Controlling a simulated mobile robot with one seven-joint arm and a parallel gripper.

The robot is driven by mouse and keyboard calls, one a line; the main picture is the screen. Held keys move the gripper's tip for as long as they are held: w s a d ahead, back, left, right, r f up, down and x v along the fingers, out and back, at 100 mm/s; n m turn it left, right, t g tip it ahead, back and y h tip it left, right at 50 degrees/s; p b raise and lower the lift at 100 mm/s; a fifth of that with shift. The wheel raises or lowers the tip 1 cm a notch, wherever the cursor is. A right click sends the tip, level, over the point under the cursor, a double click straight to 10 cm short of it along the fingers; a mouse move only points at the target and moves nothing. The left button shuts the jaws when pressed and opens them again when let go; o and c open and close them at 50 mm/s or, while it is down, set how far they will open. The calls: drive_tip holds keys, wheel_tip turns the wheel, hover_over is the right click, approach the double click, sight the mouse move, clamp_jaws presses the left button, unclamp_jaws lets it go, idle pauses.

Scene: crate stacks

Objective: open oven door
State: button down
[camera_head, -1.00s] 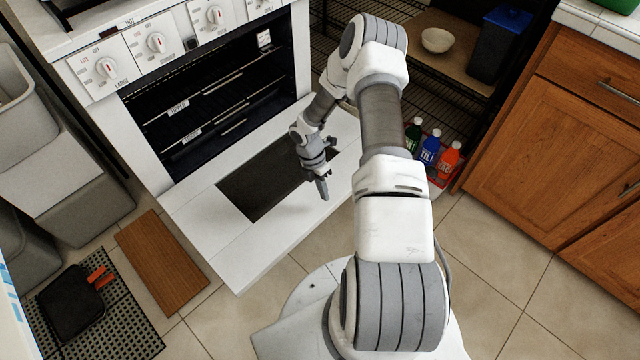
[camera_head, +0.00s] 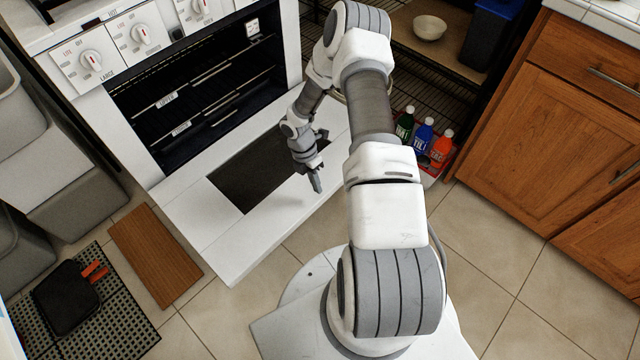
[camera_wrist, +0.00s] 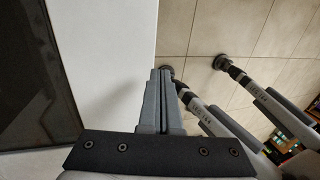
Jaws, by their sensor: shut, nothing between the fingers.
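The white oven (camera_head: 85,130) stands at the left with its dark inside and racks showing. Its door (camera_head: 205,238) is folded down and lies about flat, with a dark window (camera_head: 240,185) in its middle. My gripper (camera_head: 317,185) is over the outer right part of the door, pointing down. In the wrist view my gripper (camera_wrist: 158,75) has its fingers together and empty, by the edge of the white door panel (camera_wrist: 110,60), with the dark window (camera_wrist: 35,75) at the left. I cannot tell whether the fingers touch the door.
Several bottles (camera_head: 424,135) stand in a red crate right of the door. Wooden cabinets (camera_head: 545,140) are at the right. A wooden board (camera_head: 155,255) and a black pan (camera_head: 67,298) on a mat lie at the left. Tiled floor (camera_head: 490,245) is free at the right.

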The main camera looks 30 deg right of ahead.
wheel_tip(320, 180, up, 12)
drive_tip(key=p, duration=0.3)
drive_tip(key=shift+w+f+p, duration=0.15)
drive_tip(key=shift+f+p, duration=0.1)
drive_tip(key=shift+p, duration=0.1)
